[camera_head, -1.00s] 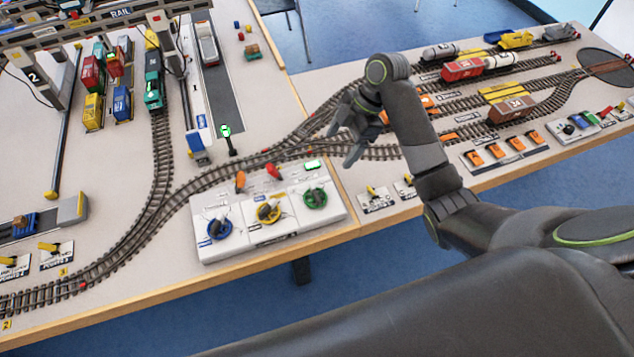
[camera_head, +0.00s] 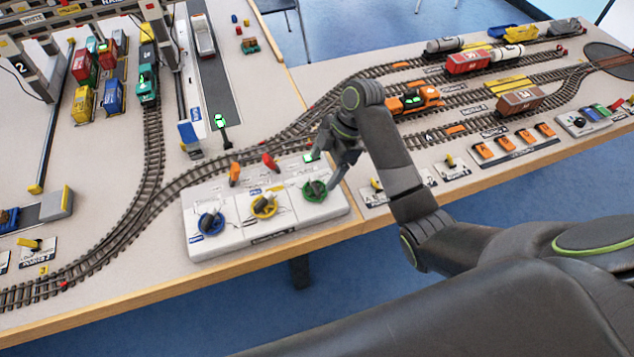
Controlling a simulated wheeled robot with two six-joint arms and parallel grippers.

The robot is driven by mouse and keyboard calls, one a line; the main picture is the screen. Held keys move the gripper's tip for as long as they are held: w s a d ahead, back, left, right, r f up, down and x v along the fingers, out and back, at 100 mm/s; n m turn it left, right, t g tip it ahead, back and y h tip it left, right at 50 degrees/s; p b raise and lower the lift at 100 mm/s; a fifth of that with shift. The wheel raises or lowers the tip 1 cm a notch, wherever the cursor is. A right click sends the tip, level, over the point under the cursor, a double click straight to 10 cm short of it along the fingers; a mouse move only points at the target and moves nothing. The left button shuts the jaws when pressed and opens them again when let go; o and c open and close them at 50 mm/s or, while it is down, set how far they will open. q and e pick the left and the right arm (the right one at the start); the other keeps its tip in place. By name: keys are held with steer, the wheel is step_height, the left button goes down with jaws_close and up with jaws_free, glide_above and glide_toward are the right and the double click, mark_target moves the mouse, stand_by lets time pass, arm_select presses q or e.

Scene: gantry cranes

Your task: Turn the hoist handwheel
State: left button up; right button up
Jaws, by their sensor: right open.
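A white control box (camera_head: 222,241) near the table's front edge carries three small handwheels: a blue one (camera_head: 208,222), a yellow one (camera_head: 264,206) and a green one (camera_head: 314,191). Their labels are too small to read, so I cannot tell which one is the hoist's. My right gripper (camera_head: 325,179) is open, fingers pointing down, at the right end of the box by the green handwheel. Its fingers partly overlap that wheel's right side in the picture; I cannot tell whether they touch it. My left gripper is not in view.
An orange lever (camera_head: 235,173) and a red lever (camera_head: 270,162) stand behind the handwheels. Tracks curve behind the box, with an orange locomotive (camera_head: 414,101) at the right. Gantry legs and coloured containers (camera_head: 113,97) fill the upper left.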

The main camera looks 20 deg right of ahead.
mark_target(315, 183)
steer(key=shift+x, duration=2.7)
steer(key=c, duration=1)
steer(key=shift+r+m+p, duration=0.2)
steer(key=shift+m+p, duration=0.2)
steer(key=shift+p, duration=0.45)
steer(key=m+t+p, duration=0.1)
steer(key=m+p, duration=0.1)
steer(key=p, duration=0.1)
steer(key=m+t+p, duration=0.1)
steer(key=m+p, duration=0.2)
steer(key=p, duration=0.1)
steer(key=shift+s+r+h, duration=0.1)
steer(key=shift+s+h, duration=0.05)
steer(key=shift+h, duration=0.25)
steer(key=m+t+p, duration=0.1)
steer(key=m+p, duration=0.1)
steer(key=shift+m, duration=0.4)
steer(key=shift+f+m+h+p, duration=0.2)
steer(key=shift+m+h+p, duration=0.1)
steer(key=shift+m+p, duration=0.25)
steer(key=shift+t, duration=0.3)
